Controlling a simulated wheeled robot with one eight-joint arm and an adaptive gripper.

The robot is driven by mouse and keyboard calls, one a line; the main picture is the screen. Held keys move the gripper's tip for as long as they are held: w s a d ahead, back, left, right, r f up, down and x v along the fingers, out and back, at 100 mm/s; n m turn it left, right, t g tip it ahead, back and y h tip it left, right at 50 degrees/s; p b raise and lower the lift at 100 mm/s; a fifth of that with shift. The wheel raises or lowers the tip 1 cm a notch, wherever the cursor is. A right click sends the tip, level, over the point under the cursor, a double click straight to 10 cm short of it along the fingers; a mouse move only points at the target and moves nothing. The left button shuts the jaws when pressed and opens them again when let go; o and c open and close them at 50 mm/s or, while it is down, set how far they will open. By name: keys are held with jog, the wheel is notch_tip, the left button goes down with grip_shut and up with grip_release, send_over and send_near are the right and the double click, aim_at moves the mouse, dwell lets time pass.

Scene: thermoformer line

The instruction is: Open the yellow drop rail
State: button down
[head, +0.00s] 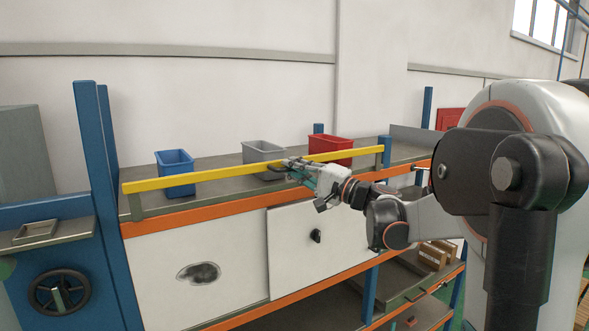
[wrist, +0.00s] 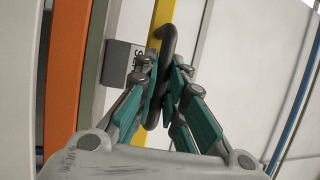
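The yellow drop rail (head: 225,172) runs across the front of the workbench, raised above the bench edge on short posts. In the wrist view the yellow rail (wrist: 162,14) passes behind my fingers and carries a black curved handle (wrist: 168,42). My gripper (head: 291,164) is at the rail, right of its middle. In the wrist view my gripper (wrist: 164,82) has its teal-padded fingers closed in on both sides of the handle, which fills the narrow gap between them. The fingers hide part of the handle.
A blue bin (head: 175,180), a grey bin (head: 262,155) and a red bin (head: 330,146) stand on the bench behind the rail. A blue post (head: 98,150) and a black handwheel (head: 59,292) are at the left. A grey block with lettering (wrist: 118,62) sits beside the rail.

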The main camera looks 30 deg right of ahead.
jog(key=shift+f, duration=0.1)
jog(key=s+f+n+t+y+b, duration=0.3)
jog(key=f+b, duration=0.7)
jog(key=b, duration=0.8)
jog(key=shift+s+f+n+t+y, duration=0.15)
jog(key=shift+f+n+t+y, duration=0.25)
jog(key=shift+y, duration=0.4)
jog(key=c, duration=1.9)
grip_release()
jog(key=shift+d+f, duration=0.1)
jog(key=shift+f, duration=0.05)
